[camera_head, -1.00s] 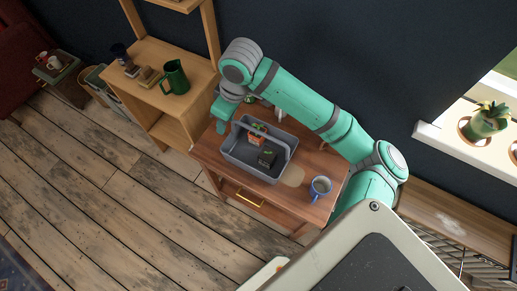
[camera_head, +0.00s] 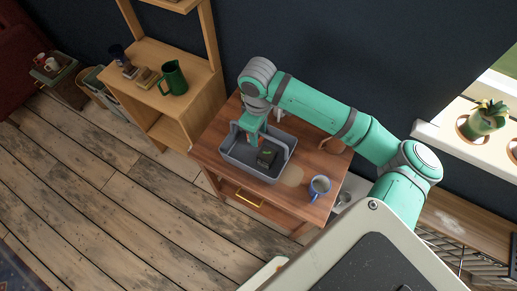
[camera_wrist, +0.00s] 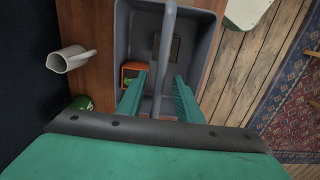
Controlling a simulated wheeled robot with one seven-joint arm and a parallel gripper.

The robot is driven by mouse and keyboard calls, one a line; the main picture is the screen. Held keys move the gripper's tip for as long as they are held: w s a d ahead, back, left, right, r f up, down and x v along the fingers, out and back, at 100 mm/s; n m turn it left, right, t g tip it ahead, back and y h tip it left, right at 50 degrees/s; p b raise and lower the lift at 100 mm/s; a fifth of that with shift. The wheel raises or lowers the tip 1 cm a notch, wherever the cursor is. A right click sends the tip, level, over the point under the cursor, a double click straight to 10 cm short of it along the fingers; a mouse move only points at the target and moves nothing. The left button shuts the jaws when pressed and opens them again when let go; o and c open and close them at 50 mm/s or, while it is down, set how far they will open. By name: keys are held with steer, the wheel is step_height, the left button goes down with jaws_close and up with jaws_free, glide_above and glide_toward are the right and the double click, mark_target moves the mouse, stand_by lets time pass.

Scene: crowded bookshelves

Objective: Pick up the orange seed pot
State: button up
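The orange seed pot (camera_wrist: 133,72) with green leaves sits inside the grey caddy (camera_wrist: 122,32), near its left wall in the wrist view. My gripper (camera_wrist: 160,76) is open, with its two teal fingers apart and nothing held between them. The caddy's handle (camera_wrist: 167,45) runs between the fingers in that view. The left finger overlaps the orange pot's lower right side; contact cannot be told. In the head view my gripper (camera_head: 252,135) is over the left part of the caddy (camera_head: 243,168) and largely hides the orange pot.
A black pot (camera_head: 266,158) stands in the caddy to the right. A blue mug (camera_head: 319,187) stands on the wooden cabinet (camera_head: 295,198).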

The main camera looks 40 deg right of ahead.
steer(key=shift+f, duration=1.8)
jaws_close()
steer(key=shift+d+r, duration=0.1)
